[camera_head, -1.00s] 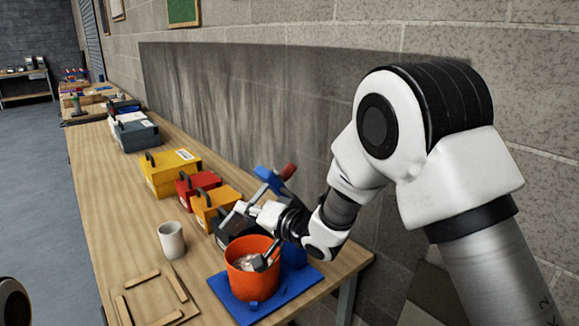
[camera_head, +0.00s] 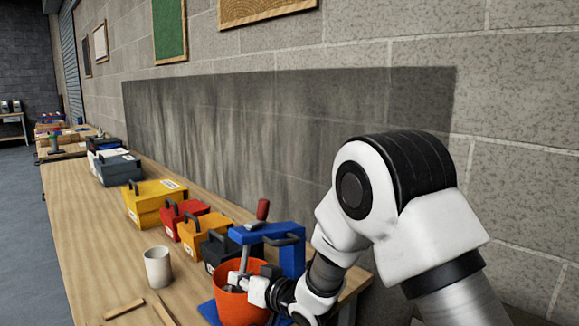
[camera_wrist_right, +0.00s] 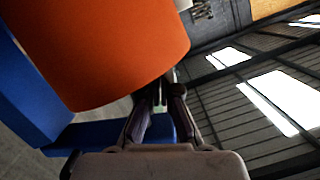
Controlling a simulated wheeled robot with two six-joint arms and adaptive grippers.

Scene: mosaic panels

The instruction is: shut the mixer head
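The blue mixer stands on a blue base (camera_head: 209,312) at the table's near end. Its blue head (camera_head: 258,233) reaches about level over an orange bowl (camera_head: 238,309). A red-knobbed lever (camera_head: 263,210) stands upright on it, and a grey tool shaft (camera_head: 244,258) hangs down to the bowl. My right gripper (camera_head: 243,283) is at the bowl's rim, below the head. In the right wrist view the orange bowl (camera_wrist_right: 105,50) fills the upper left, and the gripper's fingers (camera_wrist_right: 167,95) are close together with nothing seen between them. The fingertips are partly hidden. My left gripper is out of view.
Yellow (camera_head: 156,201), red (camera_head: 187,215) and orange (camera_head: 205,232) boxes line up behind, with a dark box beside the mixer. The wall runs along the table's right side.

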